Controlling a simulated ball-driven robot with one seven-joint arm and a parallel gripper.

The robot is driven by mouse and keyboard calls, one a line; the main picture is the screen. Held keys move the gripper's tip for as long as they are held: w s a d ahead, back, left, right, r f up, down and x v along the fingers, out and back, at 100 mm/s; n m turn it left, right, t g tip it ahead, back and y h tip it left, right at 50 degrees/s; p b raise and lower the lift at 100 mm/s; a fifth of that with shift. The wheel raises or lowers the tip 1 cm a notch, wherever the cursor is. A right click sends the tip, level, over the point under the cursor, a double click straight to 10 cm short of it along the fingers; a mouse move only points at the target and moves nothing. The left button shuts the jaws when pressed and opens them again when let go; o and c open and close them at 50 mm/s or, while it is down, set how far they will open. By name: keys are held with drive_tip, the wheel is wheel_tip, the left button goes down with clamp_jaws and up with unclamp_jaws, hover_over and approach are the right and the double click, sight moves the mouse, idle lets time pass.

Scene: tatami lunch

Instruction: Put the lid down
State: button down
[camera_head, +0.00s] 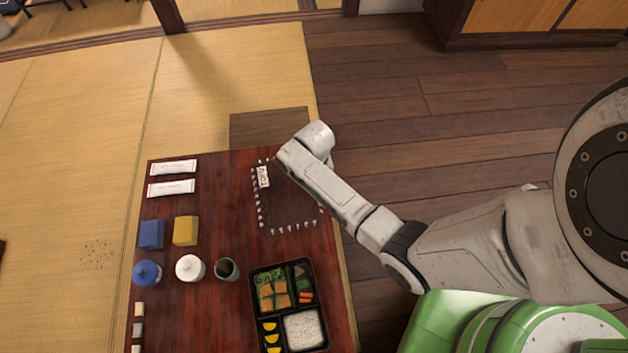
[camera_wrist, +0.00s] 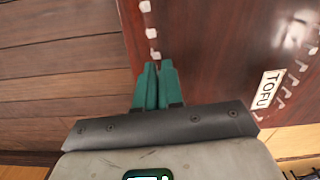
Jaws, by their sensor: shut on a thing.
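A clear, dark-looking rectangle (camera_head: 290,205) edged with white glints, which I take for the lid, shows over the far right part of the red-brown table. A white TOFU label lies at its left side, also seen in the wrist view. In the wrist view, my gripper (camera_wrist: 157,70) has its teal fingers nearly together at the line of white glints (camera_wrist: 150,33). They are shut on the lid's edge; the grip itself is hard to see. In the head view my arm's end hides the fingers. I cannot tell whether the lid touches the table.
An open bento box (camera_head: 318,270) stands at the table's near right. A dark cup (camera_head: 227,269), white pot (camera_head: 190,268), blue pot (camera_head: 147,273), blue block (camera_head: 151,234) and yellow block (camera_head: 185,231) stand left. Two white packets lie behind them. The table's middle is clear.

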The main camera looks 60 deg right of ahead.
drive_tip(key=shift+f, duration=0.2)
drive_tip(key=c, duration=1.3)
unclamp_jaws()
drive_tip(key=shift+r, duration=0.1)
wheel_tip(320, 180, up, 12)
drive_tip(key=p, duration=0.5)
drive_tip(key=s+a+r+n, duration=0.3)
drive_tip(key=s+a+n, duration=0.15)
drive_tip(key=a, duration=0.65)
drive_tip(key=s+r+n, duration=0.1)
drive_tip(key=s+r, duration=0.1)
drive_tip(key=s, duration=0.1)
drive_tip(key=s+r+n, duration=0.2)
drive_tip(key=s, duration=0.1)
drive_tip(key=s+r+n+t, duration=0.1)
drive_tip(key=s, duration=0.2)
drive_tip(key=shift+s+a+r, duration=0.15)
drive_tip(key=shift+r, duration=0.25)
